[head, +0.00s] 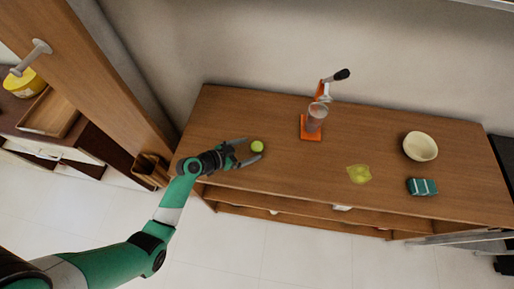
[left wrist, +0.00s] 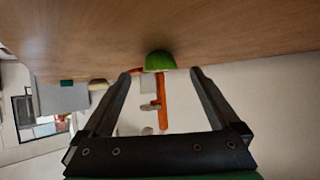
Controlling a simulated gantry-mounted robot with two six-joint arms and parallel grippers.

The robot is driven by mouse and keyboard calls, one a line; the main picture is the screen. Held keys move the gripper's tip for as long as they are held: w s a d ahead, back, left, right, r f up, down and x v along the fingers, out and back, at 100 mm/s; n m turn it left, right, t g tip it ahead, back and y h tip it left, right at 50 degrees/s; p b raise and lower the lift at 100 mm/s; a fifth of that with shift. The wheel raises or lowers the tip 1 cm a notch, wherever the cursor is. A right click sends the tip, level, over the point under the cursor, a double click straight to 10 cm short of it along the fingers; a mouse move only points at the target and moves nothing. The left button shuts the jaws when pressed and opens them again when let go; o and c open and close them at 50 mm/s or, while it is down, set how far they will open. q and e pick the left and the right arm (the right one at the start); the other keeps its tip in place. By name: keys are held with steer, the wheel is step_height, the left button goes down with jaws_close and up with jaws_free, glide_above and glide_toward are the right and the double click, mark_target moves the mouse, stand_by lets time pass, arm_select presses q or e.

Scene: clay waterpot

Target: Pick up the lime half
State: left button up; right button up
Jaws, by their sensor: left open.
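The lime half (head: 257,146) is a small green piece on the wooden table, left of the orange press. My left gripper (head: 243,153) is open beside it, with the fingers pointing right toward it. In the left wrist view the lime half (left wrist: 159,61) shows its green rind between and beyond the two open fingertips (left wrist: 162,73). The lime half sits on the table surface, which fills the top of that view. I cannot tell whether a finger touches it. My right gripper is not in view.
An orange press (head: 312,126) with a clear cup stands at the table's middle. A yellow-green flat item (head: 359,174), a cream bowl (head: 420,146) and a teal block (head: 422,187) lie on the right. The wooden table (head: 220,115) is bare around the lime. A wooden post (head: 95,75) rises at left.

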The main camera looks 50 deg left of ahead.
mark_target(257, 146)
arm_select(q)
steer(key=x, duration=0.3)
steer(key=shift+w+b, duration=0.15)
steer(key=shift+b, duration=0.15)
steer(key=shift+r, duration=0.1)
steer(key=c, duration=1.4)
